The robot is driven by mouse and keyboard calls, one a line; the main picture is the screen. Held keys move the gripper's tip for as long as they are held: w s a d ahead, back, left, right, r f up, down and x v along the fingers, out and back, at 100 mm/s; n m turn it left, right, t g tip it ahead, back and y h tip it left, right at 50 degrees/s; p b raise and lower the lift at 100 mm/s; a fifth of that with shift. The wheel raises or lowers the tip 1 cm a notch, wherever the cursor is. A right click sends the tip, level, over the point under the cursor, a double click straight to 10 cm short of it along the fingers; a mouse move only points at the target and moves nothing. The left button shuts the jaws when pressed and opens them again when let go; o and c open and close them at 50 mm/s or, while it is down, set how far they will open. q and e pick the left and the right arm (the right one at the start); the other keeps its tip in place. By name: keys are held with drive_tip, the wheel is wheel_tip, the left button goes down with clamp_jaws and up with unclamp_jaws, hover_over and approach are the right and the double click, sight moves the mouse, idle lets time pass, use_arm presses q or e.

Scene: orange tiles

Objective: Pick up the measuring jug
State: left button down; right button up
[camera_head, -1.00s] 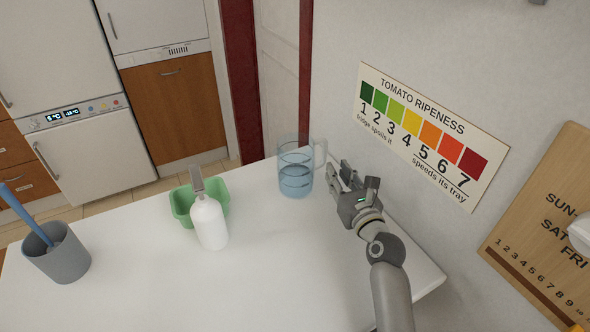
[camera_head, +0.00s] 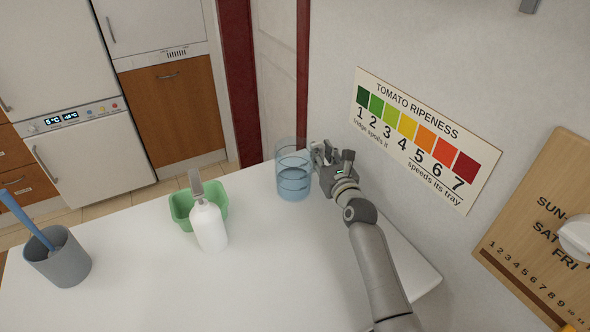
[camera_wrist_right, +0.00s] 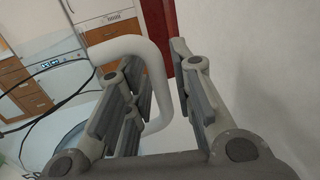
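The measuring jug (camera_head: 294,180) is a clear bluish cylinder with dark bands. It stands upright at the table's far right part. My right gripper (camera_head: 318,153) is at its right side, at the handle, and partly hides the handle. In the right wrist view, the jug's pale looped handle (camera_wrist_right: 156,85) has its upright bar between the two fingers of my right gripper (camera_wrist_right: 170,90). One finger appears inside the loop and the other outside. A gap shows between the bar and the outer finger, so the gripper is open. My left gripper is not in view.
A white table (camera_head: 180,285) holds a white bottle (camera_head: 208,225), a green tray (camera_head: 180,212) and a grey cup (camera_head: 58,262) with a blue-handled tool. The wall with a tomato ripeness chart (camera_head: 420,135) is close to the right. The table front is clear.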

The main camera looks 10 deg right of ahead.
clamp_jaws()
drive_tip(key=shift+r, duration=0.2)
idle(0.4)
